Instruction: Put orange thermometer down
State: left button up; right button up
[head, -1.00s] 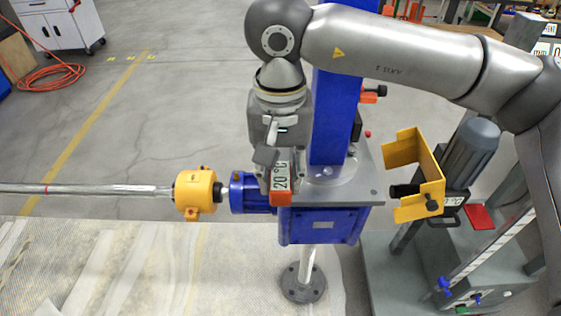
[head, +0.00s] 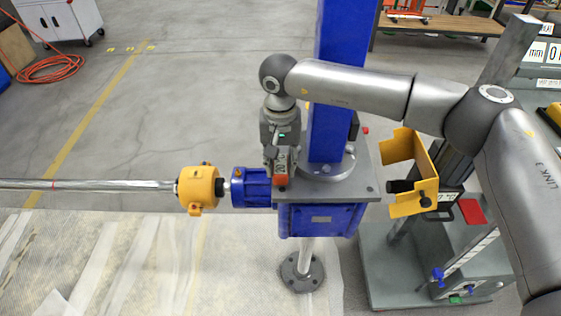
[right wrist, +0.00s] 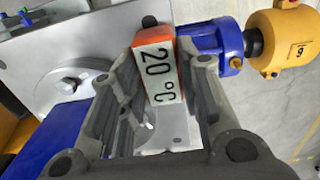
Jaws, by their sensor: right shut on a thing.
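The orange thermometer (head: 280,181) has a white face reading 20 °C and shows closely in the right wrist view (right wrist: 154,40). My right gripper (head: 277,163) points down, with its fingers shut on the thermometer from both sides. The thermometer is at the front left corner of the grey top plate (head: 350,186) of the blue screw jack, beside the blue motor coupling. I cannot tell whether it touches the plate. The fingers hide part of it. My left gripper is not in view.
A blue column (head: 335,75) rises from the plate close to my gripper. A yellow coupling (head: 198,188) on a long metal shaft (head: 90,186) lies to the left. A yellow bracket (head: 411,178) stands at right. The plate's right side is clear.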

aim_at(280, 164)
jog(key=shift+f, duration=0.55)
jog(key=shift+f, duration=0.15)
jog(key=o, duration=1.1)
jog(key=shift+r, duration=0.35)
notch_tip(280, 164, up, 12)
jog(key=shift+f+b, duration=0.1)
jog(key=shift+b, duration=0.6)
